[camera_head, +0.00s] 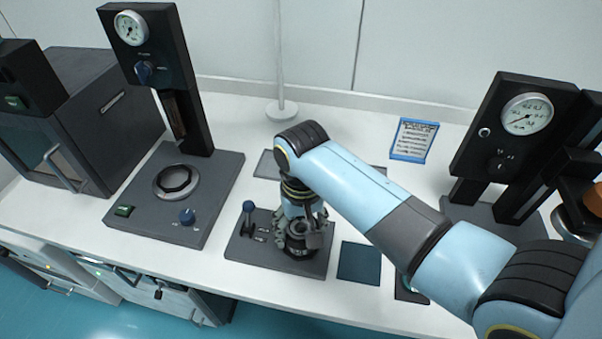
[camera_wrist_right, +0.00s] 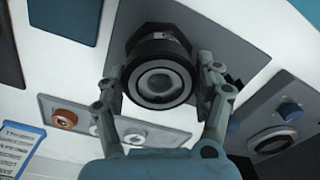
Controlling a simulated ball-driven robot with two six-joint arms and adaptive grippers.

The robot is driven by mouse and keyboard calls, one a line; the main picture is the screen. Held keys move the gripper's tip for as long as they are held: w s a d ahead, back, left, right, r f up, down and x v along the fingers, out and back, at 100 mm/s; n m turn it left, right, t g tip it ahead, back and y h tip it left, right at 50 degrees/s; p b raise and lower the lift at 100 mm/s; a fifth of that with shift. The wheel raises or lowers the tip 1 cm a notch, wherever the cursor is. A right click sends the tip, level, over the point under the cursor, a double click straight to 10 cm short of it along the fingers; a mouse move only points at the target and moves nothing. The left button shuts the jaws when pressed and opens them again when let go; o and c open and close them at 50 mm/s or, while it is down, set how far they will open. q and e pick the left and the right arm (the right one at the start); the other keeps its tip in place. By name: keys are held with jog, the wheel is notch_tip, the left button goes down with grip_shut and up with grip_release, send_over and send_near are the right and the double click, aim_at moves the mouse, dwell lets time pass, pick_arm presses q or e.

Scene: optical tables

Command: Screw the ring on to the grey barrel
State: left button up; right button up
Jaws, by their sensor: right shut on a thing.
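My right gripper (camera_head: 300,236) reaches down over a dark fixture plate (camera_head: 262,254) in the middle of the bench. Its fingers are shut on the ring (camera_wrist_right: 160,82), one finger on each side in the right wrist view. The ring is black and round, with a lighter grey inner face. The dark grey barrel (camera_wrist_right: 163,38) stands on the plate directly behind the ring in that view, and the two look in line. I cannot tell whether the threads are engaged. The fingers hide much of ring and barrel in the head view. My left gripper is out of view.
A lever (camera_head: 249,210) stands on the plate left of my gripper. A press with a gauge (camera_head: 130,28) is at the left, another gauge stand (camera_head: 520,115) at the right. A blue-edged card (camera_head: 413,139) lies behind my arm. A dark square mat (camera_head: 358,263) lies right of the plate.

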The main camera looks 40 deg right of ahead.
jog(key=shift+c, duration=0.8)
jog(key=m, duration=0.6)
jog(key=o, duration=1.5)
